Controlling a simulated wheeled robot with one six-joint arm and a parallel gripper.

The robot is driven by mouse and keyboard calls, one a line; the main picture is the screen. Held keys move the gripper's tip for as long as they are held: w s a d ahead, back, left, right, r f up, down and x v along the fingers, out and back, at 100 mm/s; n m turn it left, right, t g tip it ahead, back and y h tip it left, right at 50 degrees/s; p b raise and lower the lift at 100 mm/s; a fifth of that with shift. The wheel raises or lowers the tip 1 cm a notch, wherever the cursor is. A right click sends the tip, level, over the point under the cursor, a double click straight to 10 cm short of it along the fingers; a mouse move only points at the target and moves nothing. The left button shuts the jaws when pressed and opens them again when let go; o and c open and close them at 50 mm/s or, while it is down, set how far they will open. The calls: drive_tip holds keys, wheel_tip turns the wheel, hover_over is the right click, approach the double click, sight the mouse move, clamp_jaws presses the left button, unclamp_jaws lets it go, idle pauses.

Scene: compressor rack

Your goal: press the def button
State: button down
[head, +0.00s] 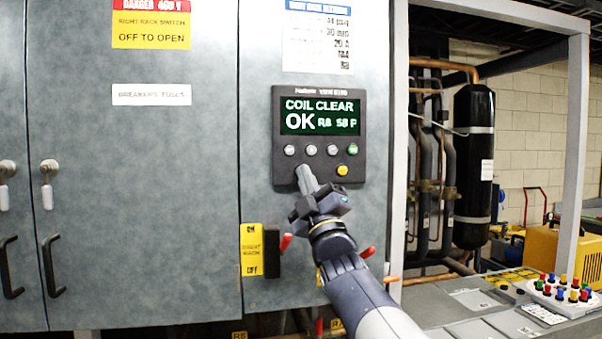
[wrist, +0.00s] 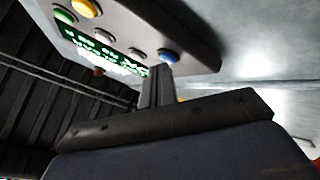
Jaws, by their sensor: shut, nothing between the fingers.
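A dark controller panel (head: 320,135) is mounted on the grey cabinet, with a lit screen (head: 319,116) reading "COIL CLEAR OK" and "58 F". Below the screen is a row of grey buttons (head: 311,150) and a green button (head: 352,149), with a yellow button (head: 342,170) lower right. The button labels are too small to read, so I cannot tell which is def. My gripper (head: 304,172) is shut and empty, its tips at the panel's lower left. In the wrist view the tips (wrist: 161,72) are at a blue button (wrist: 168,55); whether they touch is unclear. The head view hides this button.
A yellow on/off switch plate (head: 252,250) with a dark handle and red levers (head: 285,242) sit below the panel. Black cabinet handles (head: 50,266) are at left. Copper pipes and a black cylinder (head: 474,150) stand at right, above a box of coloured buttons (head: 562,292).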

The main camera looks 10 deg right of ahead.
drive_tip(key=shift+w, duration=0.2)
idle(0.6)
drive_tip(key=shift+s+b, duration=0.75)
drive_tip(key=shift+b, duration=0.1)
drive_tip(key=shift+s, duration=0.1)
drive_tip(key=s+b, duration=0.3)
drive_tip(key=s, duration=0.1)
drive_tip(key=shift+s, duration=0.4)
